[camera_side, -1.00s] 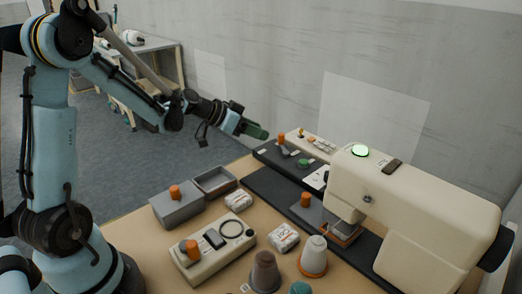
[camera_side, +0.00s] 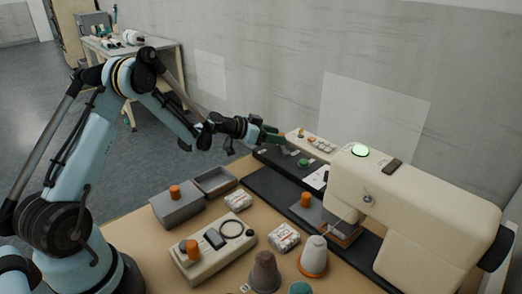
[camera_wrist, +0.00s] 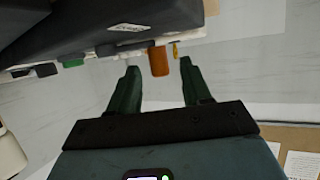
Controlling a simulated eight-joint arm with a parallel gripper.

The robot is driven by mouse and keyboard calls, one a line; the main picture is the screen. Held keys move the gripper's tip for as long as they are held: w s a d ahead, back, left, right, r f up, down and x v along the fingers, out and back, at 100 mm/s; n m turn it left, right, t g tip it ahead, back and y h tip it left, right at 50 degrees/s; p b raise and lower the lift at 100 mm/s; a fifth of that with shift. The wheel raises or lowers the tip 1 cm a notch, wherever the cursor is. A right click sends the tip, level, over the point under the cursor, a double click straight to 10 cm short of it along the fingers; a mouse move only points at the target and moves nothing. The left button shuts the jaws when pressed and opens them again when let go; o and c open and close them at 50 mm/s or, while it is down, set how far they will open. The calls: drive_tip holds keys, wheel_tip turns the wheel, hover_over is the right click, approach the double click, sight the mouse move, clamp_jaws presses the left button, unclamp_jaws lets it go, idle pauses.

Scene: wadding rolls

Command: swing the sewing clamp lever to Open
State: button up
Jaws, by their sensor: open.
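An orange upright handle (camera_wrist: 159,61), which appears to be the clamp lever, stands at the dark control panel (camera_side: 268,157). In the wrist view it shows between the two green fingertips of my gripper (camera_wrist: 160,68), with a gap on each side. My gripper is open and empty. In the side view my gripper (camera_side: 277,136) is at the far end of the panel and hides most of this handle. A white label (camera_wrist: 127,27) shows near the handle in the wrist view; its words are too small to read.
A cream sewing machine (camera_side: 420,205) stands at the right, with another orange knob (camera_side: 305,199) beside its plate. A green button (camera_side: 303,162) is on the panel. Grey trays (camera_side: 214,181), a cream control box (camera_side: 212,255) and wadding rolls (camera_side: 284,238) lie in front. The wall is close behind.

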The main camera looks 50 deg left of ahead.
drive_tip(key=shift+x, duration=1.55)
clamp_jaws()
